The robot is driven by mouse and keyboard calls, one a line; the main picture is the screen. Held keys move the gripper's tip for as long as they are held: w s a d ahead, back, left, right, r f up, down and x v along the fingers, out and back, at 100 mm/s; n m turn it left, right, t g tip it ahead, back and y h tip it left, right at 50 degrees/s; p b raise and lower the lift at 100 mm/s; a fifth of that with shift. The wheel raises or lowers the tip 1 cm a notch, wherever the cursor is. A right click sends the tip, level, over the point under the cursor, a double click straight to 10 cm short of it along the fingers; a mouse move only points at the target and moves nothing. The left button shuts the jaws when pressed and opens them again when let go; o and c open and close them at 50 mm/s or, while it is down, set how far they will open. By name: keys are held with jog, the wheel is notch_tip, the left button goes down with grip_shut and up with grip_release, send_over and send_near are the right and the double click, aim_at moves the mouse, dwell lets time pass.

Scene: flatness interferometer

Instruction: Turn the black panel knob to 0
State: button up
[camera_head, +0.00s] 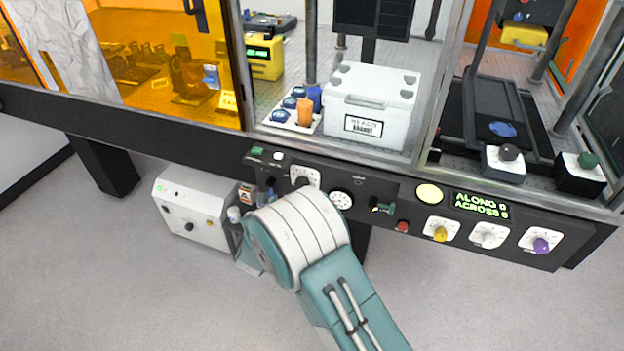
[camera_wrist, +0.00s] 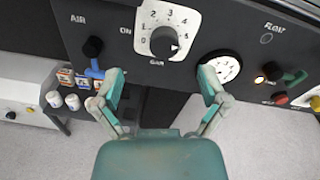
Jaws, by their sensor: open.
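The black panel knob (camera_wrist: 163,41) sits on a white dial plate (camera_wrist: 145,50) with numbers running from 0 at the left over the top towards 5 at the right. Its pale pointer mark faces right and slightly down, near the high end of the scale. In the head view the dial plate (camera_head: 314,178) shows just above my arm. My gripper (camera_wrist: 161,76) is open and empty, its fingers spread below and either side of the knob in the wrist view, not touching it. In the head view my arm hides the gripper.
A round gauge (camera_wrist: 222,68) is just right of the dial, close to my right finger. A black and blue air valve (camera_wrist: 93,47) is at the left. A green lever (camera_wrist: 294,78) and red button (camera_wrist: 280,98) are farther right. Small jars (camera_wrist: 73,102) stand lower left.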

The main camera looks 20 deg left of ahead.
aim_at(302, 184)
jog(key=shift+m+t+h, duration=0.3)
jog(key=shift+m+h, duration=0.3)
jog(key=shift+m, duration=0.3)
jog(key=w, duration=0.3)
jog(key=w+d+f, duration=0.1)
jog(key=w, duration=0.2)
jog(key=w+f, duration=0.1)
jog(key=w, duration=0.2)
jog(key=shift+w+d+f, duration=0.25)
jog(key=shift+w, duration=0.15)
jog(key=c, duration=1.2)
